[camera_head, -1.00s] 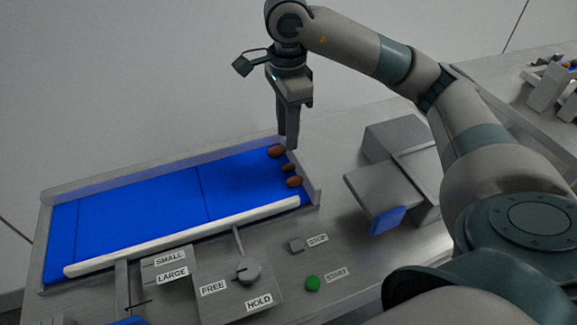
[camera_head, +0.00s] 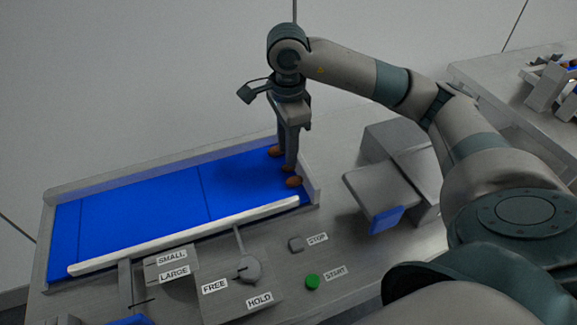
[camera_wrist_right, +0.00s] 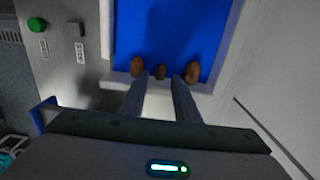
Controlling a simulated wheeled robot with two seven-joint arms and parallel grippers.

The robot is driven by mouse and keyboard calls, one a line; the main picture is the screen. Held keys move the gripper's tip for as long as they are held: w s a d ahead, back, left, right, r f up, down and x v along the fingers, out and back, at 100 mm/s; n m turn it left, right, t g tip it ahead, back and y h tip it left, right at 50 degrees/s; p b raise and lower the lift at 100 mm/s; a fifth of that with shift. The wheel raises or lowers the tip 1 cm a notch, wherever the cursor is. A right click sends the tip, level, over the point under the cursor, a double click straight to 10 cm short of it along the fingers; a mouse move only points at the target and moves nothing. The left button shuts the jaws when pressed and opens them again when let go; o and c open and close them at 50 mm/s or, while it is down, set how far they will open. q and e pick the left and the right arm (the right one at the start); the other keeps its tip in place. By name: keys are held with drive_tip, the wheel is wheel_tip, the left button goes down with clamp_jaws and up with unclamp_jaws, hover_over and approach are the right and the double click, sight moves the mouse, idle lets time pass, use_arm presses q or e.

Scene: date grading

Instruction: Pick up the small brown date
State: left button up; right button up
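Three brown dates lie in a row at the right end of the blue belt. A larger date (camera_head: 276,150) lies on the far side and another larger date (camera_head: 293,182) on the near side. My right gripper (camera_head: 286,167) points down at the belt end. In the right wrist view its fingers (camera_wrist_right: 159,82) are apart, one to each side of the small date, with visible gaps. My left gripper is not in view.
The blue belt (camera_head: 150,195) has raised rims and a white bar (camera_head: 185,236) along its near side. A dial (camera_head: 249,268), a grey stop button (camera_head: 296,244) and a green start button (camera_head: 312,282) are in front. A grey box (camera_head: 400,145) stands at right.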

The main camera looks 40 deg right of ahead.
drive_tip(key=shift+d+f+p, duration=0.15)
drive_tip(key=shift+f+p, duration=0.6)
drive_tip(key=shift+f, duration=0.1)
wheel_tip(320, 180, down, 2)
drive_tip(key=shift+f+p, duration=0.1)
drive_tip(key=shift+p, duration=0.25)
drive_tip(key=shift+f, duration=0.45)
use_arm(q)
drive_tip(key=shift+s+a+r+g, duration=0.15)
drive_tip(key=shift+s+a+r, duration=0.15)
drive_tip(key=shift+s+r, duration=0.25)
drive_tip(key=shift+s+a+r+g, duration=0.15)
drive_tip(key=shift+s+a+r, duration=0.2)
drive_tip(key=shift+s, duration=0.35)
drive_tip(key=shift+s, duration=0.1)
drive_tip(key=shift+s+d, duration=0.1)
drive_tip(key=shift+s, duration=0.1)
use_arm(e)
drive_tip(key=c, duration=0.5)
